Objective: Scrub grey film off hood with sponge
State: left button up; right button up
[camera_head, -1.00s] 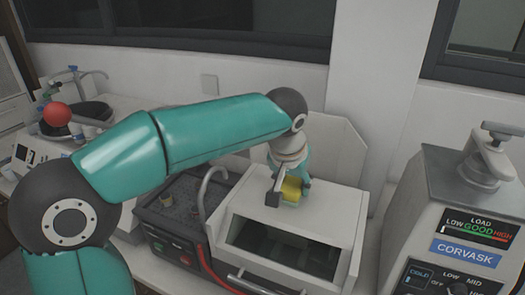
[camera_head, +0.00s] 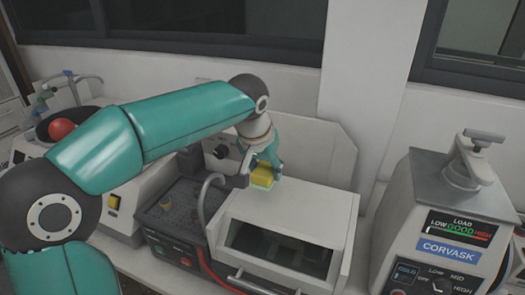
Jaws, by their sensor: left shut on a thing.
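The hood (camera_head: 310,200) is a white box with a dark front window, in the middle right of the head view. My left gripper (camera_head: 261,169) is shut on a yellow sponge (camera_head: 262,177) with a paler greenish underside. The sponge is at the back left part of the hood's top. I cannot tell whether it touches the surface or hovers just above it. The visible top of the hood looks plain off-white, and I cannot make out a grey film on it. My right gripper is not in view.
A dark control unit (camera_head: 165,243) with a grey curved pipe (camera_head: 203,195) and a red hose (camera_head: 217,278) stands left of the hood. A CORVASK press (camera_head: 445,220) stands at the right. A white panel (camera_head: 325,150) rises behind the hood. A red ball (camera_head: 61,128) is at far left.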

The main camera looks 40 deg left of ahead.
pick_arm(q)
jog(key=shift+r+p, duration=1.3)
jog(key=shift+r, duration=0.6)
